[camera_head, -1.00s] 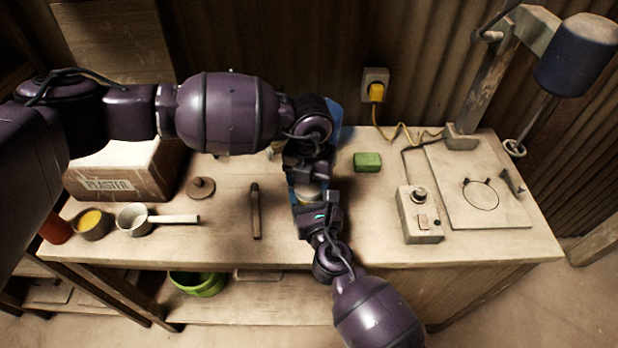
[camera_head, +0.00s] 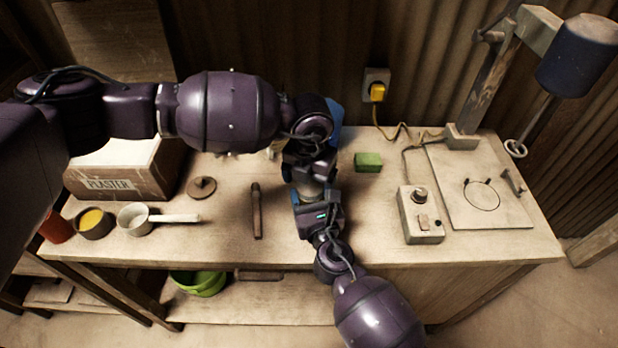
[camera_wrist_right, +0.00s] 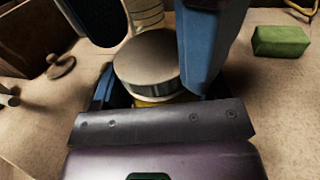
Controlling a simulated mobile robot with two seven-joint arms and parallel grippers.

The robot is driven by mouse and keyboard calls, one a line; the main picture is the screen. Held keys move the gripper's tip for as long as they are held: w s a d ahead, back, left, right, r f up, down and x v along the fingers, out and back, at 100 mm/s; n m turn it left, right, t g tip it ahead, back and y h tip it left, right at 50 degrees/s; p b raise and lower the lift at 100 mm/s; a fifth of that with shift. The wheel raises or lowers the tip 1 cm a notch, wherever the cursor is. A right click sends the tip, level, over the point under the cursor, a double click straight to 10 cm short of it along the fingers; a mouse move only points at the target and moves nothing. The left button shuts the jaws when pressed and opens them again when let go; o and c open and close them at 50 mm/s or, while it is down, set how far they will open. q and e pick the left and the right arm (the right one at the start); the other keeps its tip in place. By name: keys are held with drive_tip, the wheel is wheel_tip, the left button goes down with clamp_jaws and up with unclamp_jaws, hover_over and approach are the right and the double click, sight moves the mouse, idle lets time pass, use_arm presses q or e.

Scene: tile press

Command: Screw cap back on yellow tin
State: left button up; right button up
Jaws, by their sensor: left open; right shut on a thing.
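The pale round cap (camera_wrist_right: 148,62), with a ribbed grey rim, sits on top of the yellow tin (camera_wrist_right: 150,103). Only a thin yellow strip of the tin shows below the cap, in the right wrist view. My right gripper (camera_head: 318,205) is shut on the tin, low around it. My left gripper (camera_head: 313,178) comes down from above and is open over the cap; a blue finger stands close at the cap's right side in the wrist view. In the head view my arms hide the cap and most of the tin. I cannot tell how tightly the cap is seated.
A green block (camera_head: 368,162) lies right of my grippers, a control box (camera_head: 420,215) farther right. A wooden stick (camera_head: 256,210), a round lid with a knob (camera_head: 202,187), a saucepan (camera_head: 133,218) and a plaster box (camera_head: 115,180) are left. The bench front centre is mostly clear.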

use_arm(q)
drive_tip(key=shift+s+d+r, duration=0.1)
drive_tip(key=shift+r, duration=2.2)
drive_tip(key=shift+c, duration=0.4)
drive_tip(key=shift+s+d+f, duration=0.1)
drive_tip(key=shift+s+f, duration=0.15)
drive_tip(key=shift+f, duration=0.1)
drive_tip(key=shift+s+d+r+h, duration=0.15)
drive_tip(key=shift+d+r+h, duration=0.05)
drive_tip(key=shift+d+h, duration=0.2)
drive_tip(key=shift+d+r+n, duration=0.1)
drive_tip(key=shift+r+n, duration=0.2)
drive_tip(key=shift+n, duration=0.5)
drive_tip(key=r+n, duration=0.1)
drive_tip(key=n, duration=0.1)
drive_tip(key=shift+n, duration=0.4)
drive_tip(key=n, duration=0.1)
drive_tip(key=r+n, duration=0.1)
drive_tip(key=n, duration=0.3)
drive_tip(key=shift+w+a+r, duration=0.2)
drive_tip(key=shift+w+r, duration=0.15)
drive_tip(key=shift+r, duration=0.05)
drive_tip(key=n, duration=0.4)
drive_tip(key=shift+a+r+y, duration=0.1)
drive_tip(key=shift+a+y, duration=0.25)
drive_tip(key=shift+y, duration=0.05)
